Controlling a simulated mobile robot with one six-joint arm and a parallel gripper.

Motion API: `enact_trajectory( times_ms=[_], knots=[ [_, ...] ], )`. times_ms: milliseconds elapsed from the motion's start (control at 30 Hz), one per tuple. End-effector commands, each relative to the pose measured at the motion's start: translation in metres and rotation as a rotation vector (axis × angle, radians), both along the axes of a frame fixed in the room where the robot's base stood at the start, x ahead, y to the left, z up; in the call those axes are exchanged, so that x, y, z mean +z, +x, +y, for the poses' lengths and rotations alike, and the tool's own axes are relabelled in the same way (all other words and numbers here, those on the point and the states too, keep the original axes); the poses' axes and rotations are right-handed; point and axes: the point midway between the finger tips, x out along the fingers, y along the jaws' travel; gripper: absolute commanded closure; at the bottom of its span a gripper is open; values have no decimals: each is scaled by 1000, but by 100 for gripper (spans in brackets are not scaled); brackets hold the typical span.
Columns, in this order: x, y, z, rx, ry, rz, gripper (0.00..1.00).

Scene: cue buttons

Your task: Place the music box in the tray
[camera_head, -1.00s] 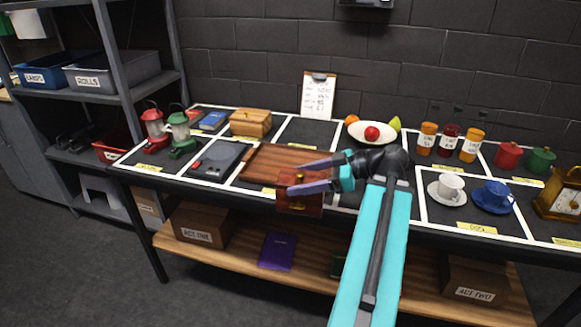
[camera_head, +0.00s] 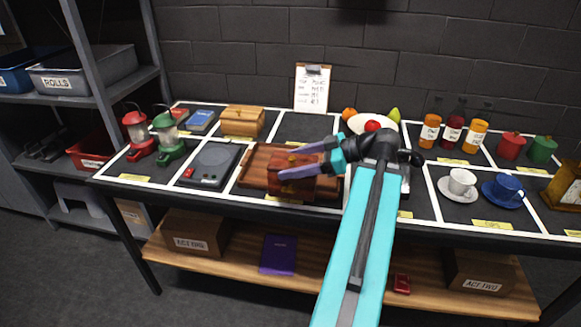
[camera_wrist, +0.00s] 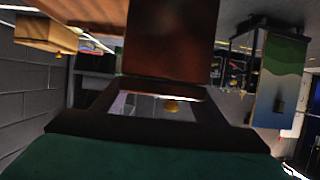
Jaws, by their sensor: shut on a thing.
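The music box (camera_head: 293,190) is a small red-brown wooden box with a small yellowish detail on its front. My gripper (camera_head: 285,163) is shut on it, with its purple fingers across the box's upper part. The wooden tray (camera_head: 255,168) is brown and flat and lies on the table in a white-outlined cell. The box overlaps the tray's right front part in the head view; I cannot tell whether it touches. In the wrist view the box (camera_wrist: 170,40) fills the top middle as a dark brown block.
Left of the tray is a dark flat device (camera_head: 212,163); a light wooden box (camera_head: 242,121) stands behind it. A green lantern (camera_head: 168,137) is further left. A white bowl (camera_head: 390,122) with fruit stands behind my arm. Cups (camera_head: 458,185) are at right.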

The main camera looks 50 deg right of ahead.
Motion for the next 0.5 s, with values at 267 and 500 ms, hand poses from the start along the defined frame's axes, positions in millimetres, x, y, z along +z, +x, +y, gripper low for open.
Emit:
enact_trajectory(
  times_ms=[267,500],
  knots=[
    [1,-2,-3,-6,0,-3,97],
    [1,5,-10,-7,1,-3,97]
  ],
)
